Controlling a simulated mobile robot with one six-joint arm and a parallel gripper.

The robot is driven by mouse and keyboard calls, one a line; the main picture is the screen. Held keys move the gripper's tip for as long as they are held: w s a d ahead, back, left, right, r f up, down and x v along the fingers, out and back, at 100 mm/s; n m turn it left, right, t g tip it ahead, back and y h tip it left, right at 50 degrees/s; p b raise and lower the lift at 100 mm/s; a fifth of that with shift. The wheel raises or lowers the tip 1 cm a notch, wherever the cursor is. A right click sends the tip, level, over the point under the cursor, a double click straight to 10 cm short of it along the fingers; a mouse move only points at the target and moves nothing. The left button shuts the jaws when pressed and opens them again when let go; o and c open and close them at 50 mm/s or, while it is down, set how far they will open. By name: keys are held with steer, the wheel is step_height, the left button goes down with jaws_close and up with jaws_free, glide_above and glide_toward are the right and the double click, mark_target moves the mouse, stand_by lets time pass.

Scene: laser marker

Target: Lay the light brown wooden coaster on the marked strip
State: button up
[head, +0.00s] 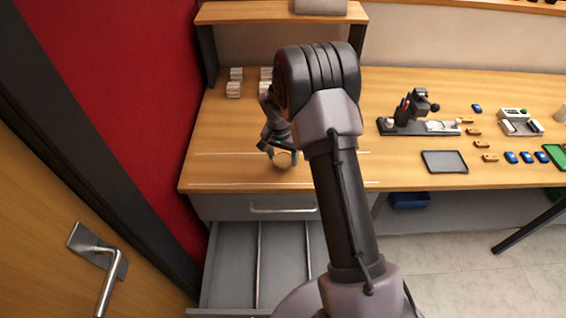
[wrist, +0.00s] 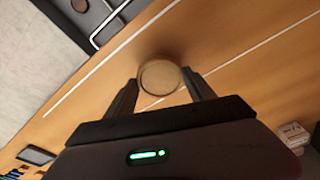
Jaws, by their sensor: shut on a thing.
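The light brown round wooden coaster (wrist: 160,77) is between the two fingers of my gripper (wrist: 163,88) in the wrist view, and my gripper is shut on it. In the head view the coaster (head: 283,160) shows at the tips of my gripper (head: 280,153), over the left part of the desk. The marked strip (head: 240,169) is the band of desk between two thin white lines near the front edge. The coaster appears over this strip. Whether it touches the wood or hangs just above it, I cannot tell.
Small white boxes (head: 235,82) stand behind the strip at the left. A dark tray (head: 444,162), a black tool stand (head: 408,118) and several small blue and brown items lie to the right.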

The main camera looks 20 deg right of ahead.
mark_target(283, 161)
step_height(283, 161, down, 3)
steer(key=shift+b, duration=0.4)
steer(key=shift+r, duration=0.15)
steer(key=o, duration=1.4)
steer(key=shift+f, duration=0.2)
steer(key=shift+c, duration=0.2)
